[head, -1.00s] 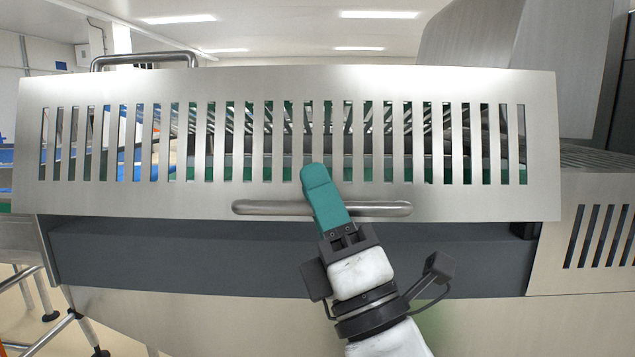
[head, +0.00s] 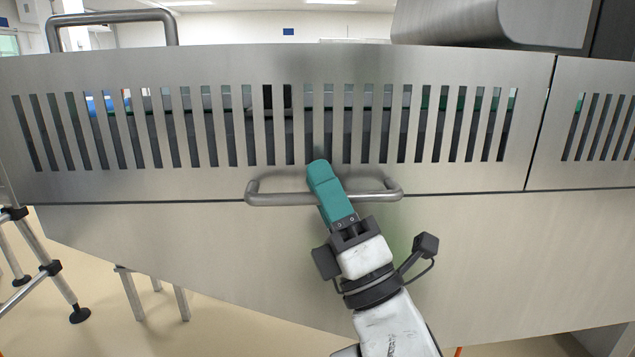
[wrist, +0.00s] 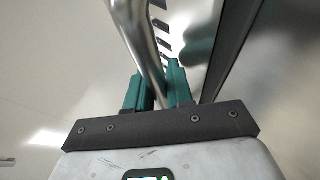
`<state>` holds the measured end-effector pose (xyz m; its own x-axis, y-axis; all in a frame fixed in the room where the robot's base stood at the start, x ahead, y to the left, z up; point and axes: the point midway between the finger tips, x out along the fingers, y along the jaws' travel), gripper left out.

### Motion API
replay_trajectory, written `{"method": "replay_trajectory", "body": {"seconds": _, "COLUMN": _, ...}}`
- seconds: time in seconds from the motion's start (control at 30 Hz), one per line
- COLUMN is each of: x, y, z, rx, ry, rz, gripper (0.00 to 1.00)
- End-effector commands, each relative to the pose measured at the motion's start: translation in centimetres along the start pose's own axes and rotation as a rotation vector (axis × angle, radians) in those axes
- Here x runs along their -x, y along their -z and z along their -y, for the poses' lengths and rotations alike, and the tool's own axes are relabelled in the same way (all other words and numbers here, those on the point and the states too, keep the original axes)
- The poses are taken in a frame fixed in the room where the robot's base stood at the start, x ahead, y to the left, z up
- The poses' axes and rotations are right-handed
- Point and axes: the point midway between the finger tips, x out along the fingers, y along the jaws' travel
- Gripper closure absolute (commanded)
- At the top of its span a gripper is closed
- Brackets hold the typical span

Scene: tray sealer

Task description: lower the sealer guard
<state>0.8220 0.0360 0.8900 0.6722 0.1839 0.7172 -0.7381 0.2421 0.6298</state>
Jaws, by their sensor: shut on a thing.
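The sealer guard (head: 100,180) is a slotted steel panel across the head view. It hangs flush with the panel beside it, and its lower edge meets the machine body (head: 180,245) at a thin dark seam. Its bar handle (head: 275,199) is low on its front, near the middle. My gripper (head: 325,185), with teal fingers, is shut on the handle. In the wrist view the shiny handle bar (wrist: 143,50) runs between the two teal fingers (wrist: 158,90). Part of the handle is hidden behind the fingers in the head view.
A fixed slotted panel (head: 595,125) adjoins the guard on the right. A tubular rail (head: 112,17) rises above it at the left. Metal legs (head: 50,265) stand on the floor at lower left. The floor in front is otherwise clear.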

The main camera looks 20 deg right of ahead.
Motion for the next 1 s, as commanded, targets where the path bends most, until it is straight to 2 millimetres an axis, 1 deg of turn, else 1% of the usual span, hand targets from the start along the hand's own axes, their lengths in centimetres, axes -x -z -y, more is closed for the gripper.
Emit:
{"method": "replay_trajectory", "body": {"seconds": 0.03, "x": 0.58, "y": 0.27, "z": 0.25, "rx": -0.011, "ry": 0.007, "rz": -0.002, "gripper": 1.00}}
{"method": "replay_trajectory", "body": {"seconds": 0.33, "x": 0.60, "y": 0.30, "z": 0.28, "rx": -0.013, "ry": 0.007, "rz": -0.002, "gripper": 1.00}}
{"method": "replay_trajectory", "body": {"seconds": 0.37, "x": 0.60, "y": 0.30, "z": 0.28, "rx": -0.013, "ry": 0.007, "rz": -0.002, "gripper": 0.77}}
{"method": "replay_trajectory", "body": {"seconds": 0.57, "x": 0.55, "y": 0.29, "z": 0.44, "rx": -0.012, "ry": 0.011, "rz": -0.002, "gripper": 0.58}}
{"method": "replay_trajectory", "body": {"seconds": 1.0, "x": 0.29, "y": 0.07, "z": 0.51, "rx": -0.007, "ry": 0.013, "rz": 0.000, "gripper": 0.58}}
